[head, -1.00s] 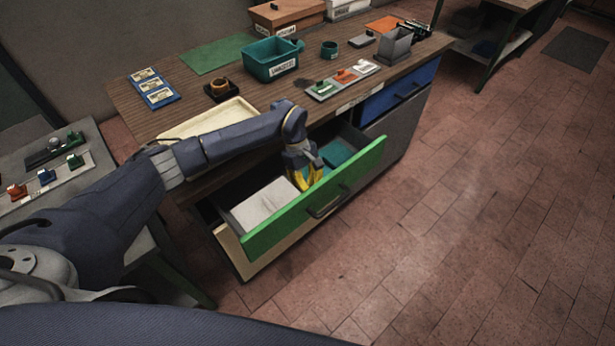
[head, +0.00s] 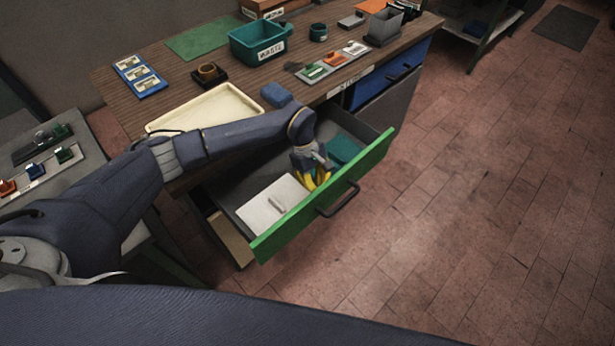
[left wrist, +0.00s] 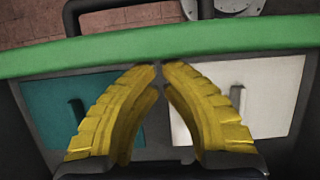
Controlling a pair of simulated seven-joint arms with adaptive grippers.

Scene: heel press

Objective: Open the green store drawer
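The green store drawer (head: 285,238) stands pulled well out of the bench, with its dark handle (head: 338,200) on the outer face. Its green front also crosses the left wrist view (left wrist: 60,58). My left gripper (head: 318,186) is inside the drawer, behind the front. Its yellow fingertips (left wrist: 160,66) are almost together, with nothing seen between them. They lie at or close to the inner face of the front; I cannot tell whether they touch. The drawer holds a white-lidded compartment (head: 262,212) and a teal one (head: 342,149). My right gripper is not in view.
The wooden bench (head: 180,105) carries a cream tray (head: 215,103), a teal waste bin (head: 258,42) and a row of coloured pieces (head: 335,60). A blue drawer (head: 392,85) is shut at the right. A grey side table (head: 95,190) stands at left. Floor before the drawer is clear.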

